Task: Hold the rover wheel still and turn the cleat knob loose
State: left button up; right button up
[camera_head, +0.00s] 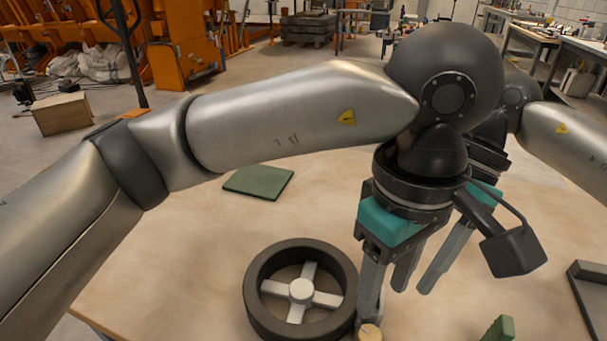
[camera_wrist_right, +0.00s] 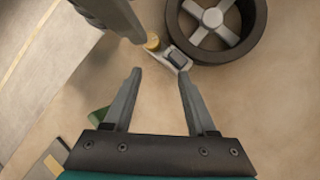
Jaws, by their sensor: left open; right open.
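The rover wheel (camera_head: 262,317), a dark ring with pale spokes, lies flat on the table; it also shows in the right wrist view (camera_wrist_right: 258,22). The brass cleat knob (camera_head: 369,332) is beside the wheel's rim; in the right wrist view the knob (camera_wrist_right: 152,42) is next to a small grey cleat piece (camera_wrist_right: 177,58) at the rim. My left gripper (camera_head: 385,300) is open and points down, one finger close above the knob; contact cannot be told. My right gripper (camera_wrist_right: 160,73) is open with nothing between its fingers, facing the cleat. The left arm partly hides it in the head view.
A flat green pad (camera_head: 258,182) lies on the table behind the wheel. A green block (camera_head: 499,329) is at the front right, and a grey-edged tray (camera_head: 590,285) is at the right edge. The table left of the wheel is clear.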

jog(key=w+a+r+t+h, duration=0.1)
jog(key=w+a+r+h, duration=0.1)
jog(key=w+a, duration=0.6)
jog(key=t+h, duration=0.3)
send_near(282, 246)
jog(key=shift+n, duration=0.3)
notch_tip(282, 246, down, 11)
jog(key=shift+w+d+f, duration=0.1)
jog(key=shift+w, duration=0.05)
jog(key=shift+c, duration=0.3)
grip_shut()
dwell(0.8)
